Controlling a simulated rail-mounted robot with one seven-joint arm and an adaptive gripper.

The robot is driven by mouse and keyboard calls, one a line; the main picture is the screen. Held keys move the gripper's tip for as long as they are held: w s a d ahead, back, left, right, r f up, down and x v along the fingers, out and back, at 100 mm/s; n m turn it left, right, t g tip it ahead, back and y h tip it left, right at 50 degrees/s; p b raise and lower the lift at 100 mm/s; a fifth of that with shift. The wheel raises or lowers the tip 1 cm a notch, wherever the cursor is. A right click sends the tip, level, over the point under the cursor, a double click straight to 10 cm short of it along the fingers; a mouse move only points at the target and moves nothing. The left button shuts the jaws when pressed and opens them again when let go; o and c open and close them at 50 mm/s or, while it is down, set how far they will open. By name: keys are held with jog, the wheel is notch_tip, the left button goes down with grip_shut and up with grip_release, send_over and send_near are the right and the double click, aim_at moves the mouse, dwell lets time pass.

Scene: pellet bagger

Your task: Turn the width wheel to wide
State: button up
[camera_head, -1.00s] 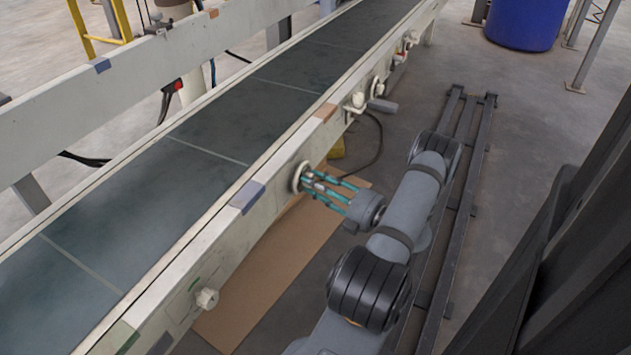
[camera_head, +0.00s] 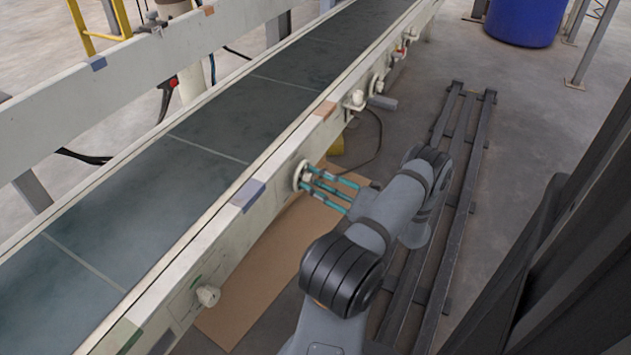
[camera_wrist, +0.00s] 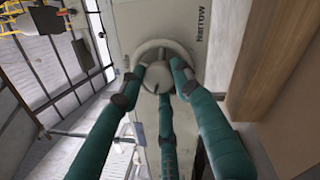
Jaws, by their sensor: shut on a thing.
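The width wheel (camera_head: 301,175) is a round, pale wheel on the near side rail of the conveyor. In the wrist view the wheel (camera_wrist: 151,50) shows its round rim and a central hub, and the word NARROW is printed on the panel beside it. My gripper (camera_head: 311,179) has teal fingers reaching to the wheel's face. In the wrist view my gripper (camera_wrist: 158,77) has its fingers closed around the hub. The exact finger contact is partly hidden. A WIDE marking cannot be seen.
The dark conveyor belt (camera_head: 215,143) runs diagonally past the wheel. Another pale knob (camera_head: 208,296) sits lower left on the rail, and more fittings (camera_head: 356,99) sit farther along. A cardboard sheet (camera_head: 262,270) lies on the floor below. A blue barrel (camera_head: 523,22) stands far off.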

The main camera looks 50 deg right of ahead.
jog(key=n, duration=0.5)
jog(key=shift+d+r+y, duration=0.1)
jog(key=shift+d+y, duration=0.2)
jog(key=n+y, duration=0.1)
jog(key=n, duration=0.3)
jog(key=shift+r, duration=0.1)
jog(key=n, duration=0.5)
jog(key=shift+d+g+y, duration=0.1)
jog(key=shift+g+y, duration=0.2)
jog(key=shift+g, duration=0.1)
jog(key=shift+r+n+g+y+p, duration=0.1)
jog(key=shift+n+g+y+p, duration=0.25)
jog(key=shift+n, duration=1.35)
jog(key=o, duration=1.1)
jog(key=shift+o, duration=0.2)
jog(key=shift+a, duration=0.2)
